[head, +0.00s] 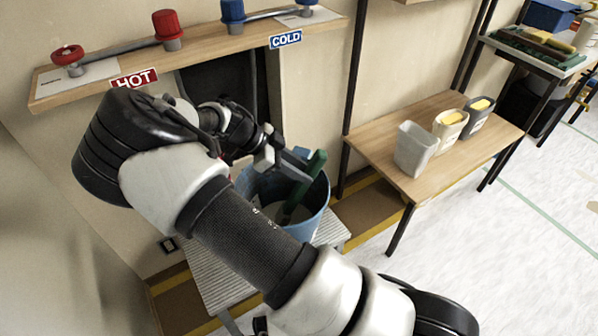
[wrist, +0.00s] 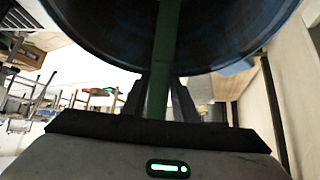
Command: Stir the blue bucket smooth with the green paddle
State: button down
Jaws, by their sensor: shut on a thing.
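The blue bucket (head: 318,195) stands on a grey ribbed stand, partly hidden behind my arm. The green paddle (head: 306,183) leans tilted in it, its lower end down in pale contents at the bottom. My gripper (head: 297,170) is at the bucket's upper rim, shut on the upper part of the paddle. In the wrist view the green paddle (wrist: 160,90) runs up between the two dark fingers (wrist: 160,98), with the dark blue bucket (wrist: 225,40) filling the top. How smooth the contents are cannot be told.
A shelf (head: 215,50) with HOT and COLD signs and red and blue valves hangs above the bucket. A wooden table (head: 375,145) to the right holds a grey tub (head: 414,150) and two tubs with yellow tops. The white floor at right is clear.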

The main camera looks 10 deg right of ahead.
jog(key=d+r+p, duration=0.3)
jog(key=r+p, duration=0.1)
jog(key=r, duration=0.3)
jog(key=d+r+p, duration=0.2)
jog(key=r+p, duration=0.3)
jog(key=r, duration=0.2)
jog(key=s+d+r+p, duration=0.1)
jog(key=d+r+p, duration=0.2)
jog(key=r, duration=0.4)
jog(key=shift+d+r+p, duration=0.3)
jog(key=shift+r+p, duration=0.1)
jog(key=shift+p, duration=0.35)
notch_tip(320, 180, up, 5)
jog(key=p, duration=0.3)
dwell(0.4)
